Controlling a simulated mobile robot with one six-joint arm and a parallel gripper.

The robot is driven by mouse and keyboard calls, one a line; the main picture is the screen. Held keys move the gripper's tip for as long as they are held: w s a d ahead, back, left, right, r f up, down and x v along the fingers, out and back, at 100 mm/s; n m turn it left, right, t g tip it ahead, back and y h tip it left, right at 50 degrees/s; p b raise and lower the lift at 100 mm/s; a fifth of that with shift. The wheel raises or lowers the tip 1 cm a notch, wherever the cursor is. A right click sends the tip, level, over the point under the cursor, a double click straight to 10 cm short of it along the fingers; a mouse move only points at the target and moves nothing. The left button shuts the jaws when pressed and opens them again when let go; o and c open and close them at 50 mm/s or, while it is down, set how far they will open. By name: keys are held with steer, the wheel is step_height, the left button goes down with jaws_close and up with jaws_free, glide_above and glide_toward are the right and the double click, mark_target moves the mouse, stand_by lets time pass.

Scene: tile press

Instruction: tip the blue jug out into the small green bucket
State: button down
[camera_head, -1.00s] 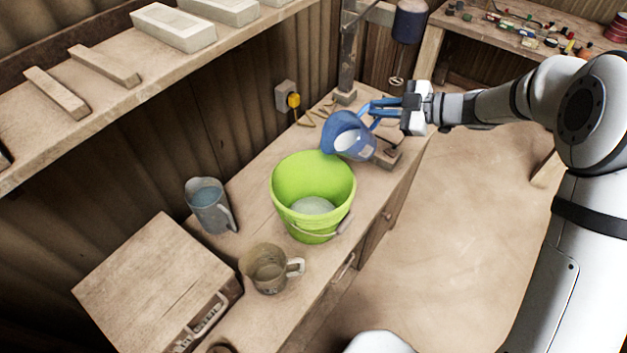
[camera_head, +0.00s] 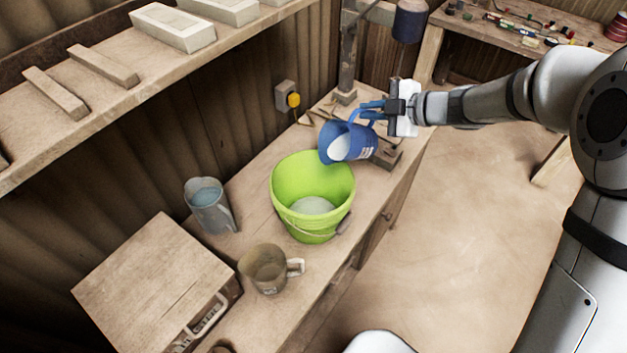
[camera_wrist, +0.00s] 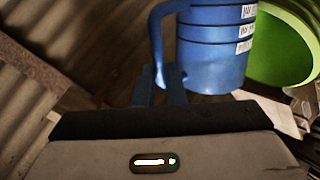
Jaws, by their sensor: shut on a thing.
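The blue jug (camera_head: 363,142) is tilted, with its mouth facing down and left over the back right rim of the green bucket (camera_head: 313,180). Pale contents show inside the jug's mouth. My gripper (camera_head: 376,107) is shut on the jug's handle, up and to the right of the bucket. The bucket stands upright on the bench, and pale stuff lies in its bottom. In the wrist view the jug (camera_wrist: 213,50) fills the top middle, with white labels on its side, and the bucket (camera_wrist: 280,50) shows behind it at the right. No falling stream is clearly visible.
A grey jug (camera_head: 208,205) with bluish contents stands left of the bucket. A brownish jug (camera_head: 267,270) stands in front of it. A wooden box (camera_head: 155,280) is at the front left. A post (camera_head: 348,60) rises behind the blue jug.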

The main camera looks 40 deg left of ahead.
steer(key=shift+s+a+r+n+t, duration=0.15)
steer(key=shift+s+n+t, duration=0.15)
steer(key=shift+s, duration=0.15)
steer(key=shift+s, duration=0.1)
steer(key=shift+s+h+b, duration=0.3)
steer(key=shift+s+b, duration=0.05)
steer(key=shift+b, duration=0.45)
steer(key=shift+s+a+n+t+b, duration=0.15)
steer(key=shift+s+n+t+b, duration=0.3)
steer(key=shift+b, duration=0.3)
steer(key=shift+s, duration=0.1)
